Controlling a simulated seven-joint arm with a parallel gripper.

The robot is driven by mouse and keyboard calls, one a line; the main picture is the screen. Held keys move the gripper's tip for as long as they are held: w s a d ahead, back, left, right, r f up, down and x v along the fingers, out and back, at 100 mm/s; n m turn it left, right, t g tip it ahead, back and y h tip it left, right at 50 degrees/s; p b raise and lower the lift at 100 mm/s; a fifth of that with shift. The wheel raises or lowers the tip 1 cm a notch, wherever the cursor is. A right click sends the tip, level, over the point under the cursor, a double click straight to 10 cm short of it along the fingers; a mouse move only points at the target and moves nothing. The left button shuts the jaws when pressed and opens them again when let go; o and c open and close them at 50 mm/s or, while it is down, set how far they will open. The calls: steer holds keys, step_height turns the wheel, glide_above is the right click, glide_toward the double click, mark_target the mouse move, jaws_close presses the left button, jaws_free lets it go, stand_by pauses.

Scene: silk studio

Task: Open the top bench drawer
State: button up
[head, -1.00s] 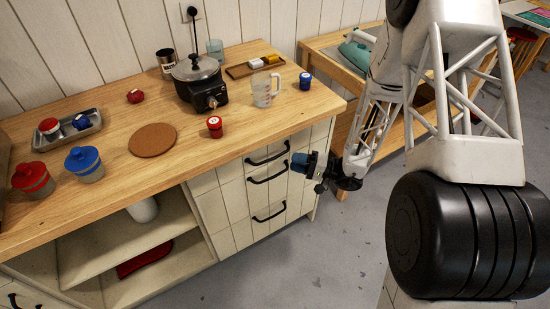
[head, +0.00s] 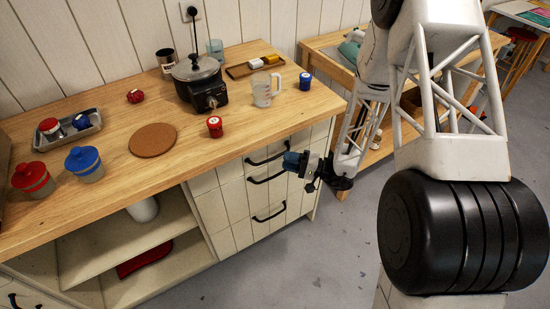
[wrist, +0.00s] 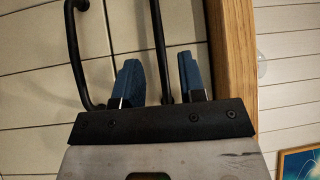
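The bench has a stack of three cream drawers with black bar handles. The top drawer (head: 231,172) is shut, just under the wooden worktop. Its handle (head: 262,160) is partly hidden by my gripper (head: 291,160) in the head view. In the wrist view the top handle (wrist: 159,40) runs between the two blue fingers of my gripper (wrist: 160,82), which stand apart on either side of it. I cannot tell whether either finger touches it. The second drawer's handle (wrist: 73,50) lies outside the left finger.
The worktop edge (wrist: 233,60) runs close beside the right finger in the wrist view. On the worktop (head: 110,165) stand a black cooker (head: 200,88), a glass jug (head: 264,92) and several small pots. The floor (head: 260,270) before the drawers is clear.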

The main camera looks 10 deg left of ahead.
mark_target(275, 157)
steer(key=shift+a+r, duration=0.2)
steer(key=shift+a, duration=2.35)
jaws_close()
